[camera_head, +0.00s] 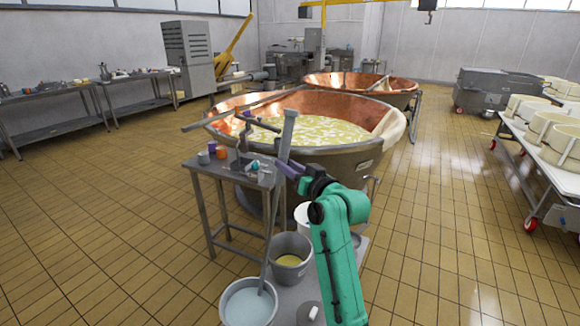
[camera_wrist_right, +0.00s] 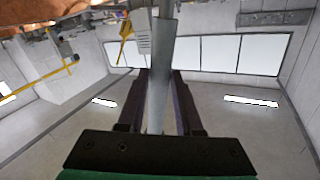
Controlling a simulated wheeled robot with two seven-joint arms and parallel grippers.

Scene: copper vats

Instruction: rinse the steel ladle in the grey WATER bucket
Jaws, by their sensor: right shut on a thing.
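My right gripper (camera_head: 285,165) is shut on the long grey steel handle of the ladle (camera_head: 288,132), in front of the small table. The handle stands nearly upright, and its lower end goes down into the grey bucket of pale blue water (camera_head: 226,315) at the bottom of the head view. The ladle's bowl is not visible. In the right wrist view the handle (camera_wrist_right: 160,75) runs up between the two dark fingers (camera_wrist_right: 158,105). My left gripper is not in view.
A grey bucket with yellowish liquid (camera_head: 307,243) stands just right of the water bucket. A small steel table (camera_head: 205,167) with cups stands behind. A copper vat (camera_head: 350,105) of curd is beyond it. The tiled floor at left is clear.

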